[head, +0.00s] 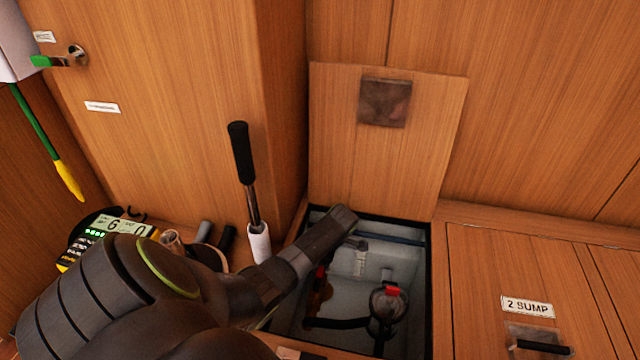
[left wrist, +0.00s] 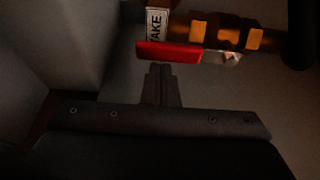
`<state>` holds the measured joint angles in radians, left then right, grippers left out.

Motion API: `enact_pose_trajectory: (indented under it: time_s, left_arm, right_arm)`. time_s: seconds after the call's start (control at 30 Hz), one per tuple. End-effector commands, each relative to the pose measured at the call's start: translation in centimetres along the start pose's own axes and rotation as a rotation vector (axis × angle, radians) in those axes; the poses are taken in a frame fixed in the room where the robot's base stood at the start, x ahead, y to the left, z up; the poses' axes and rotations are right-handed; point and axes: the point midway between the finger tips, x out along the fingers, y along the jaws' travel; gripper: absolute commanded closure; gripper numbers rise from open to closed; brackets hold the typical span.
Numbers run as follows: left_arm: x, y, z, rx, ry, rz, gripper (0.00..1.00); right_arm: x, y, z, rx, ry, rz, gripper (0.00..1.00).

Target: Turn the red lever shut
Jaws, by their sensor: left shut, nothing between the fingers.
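The red lever (left wrist: 180,53) lies level across the upper middle of the left wrist view, along a brass-coloured pipe fitting (left wrist: 228,37). A white label (left wrist: 154,26), partly readable as "TAKE", is beside it. My left gripper (left wrist: 162,70) is shut and empty, its tips just below the lever near its left part; I cannot tell whether they touch. In the head view my left arm reaches into the open floor hatch (head: 432,290), and its fingers are hidden. A small red part (head: 320,274) shows beside the arm there. My right gripper is not in view.
The hatch lid (head: 430,150) stands raised behind the opening. Inside are a strainer with a red piece (head: 392,290) and dark hoses. A black-handled pump lever (head: 242,155) rises left of the hatch. A closed "2 SUMP" panel (head: 490,270) is at right.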

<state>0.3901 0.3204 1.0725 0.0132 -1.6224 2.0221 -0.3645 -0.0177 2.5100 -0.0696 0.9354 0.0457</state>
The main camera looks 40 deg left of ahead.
Motion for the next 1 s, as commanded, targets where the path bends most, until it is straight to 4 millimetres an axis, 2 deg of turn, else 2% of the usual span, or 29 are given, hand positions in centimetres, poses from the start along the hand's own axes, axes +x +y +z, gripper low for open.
enact_pose_trajectory:
  time_s: [0.47, 1.0]
  left_arm:
    - [0.3, 0.0, 0.0, 0.003, 0.000, 0.001, 1.00]
    - [-0.1, 0.1, 0.7, 0.088, -0.002, 0.031, 1.00]
  right_arm:
    - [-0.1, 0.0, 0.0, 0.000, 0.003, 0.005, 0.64]
    - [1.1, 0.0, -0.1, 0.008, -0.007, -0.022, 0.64]
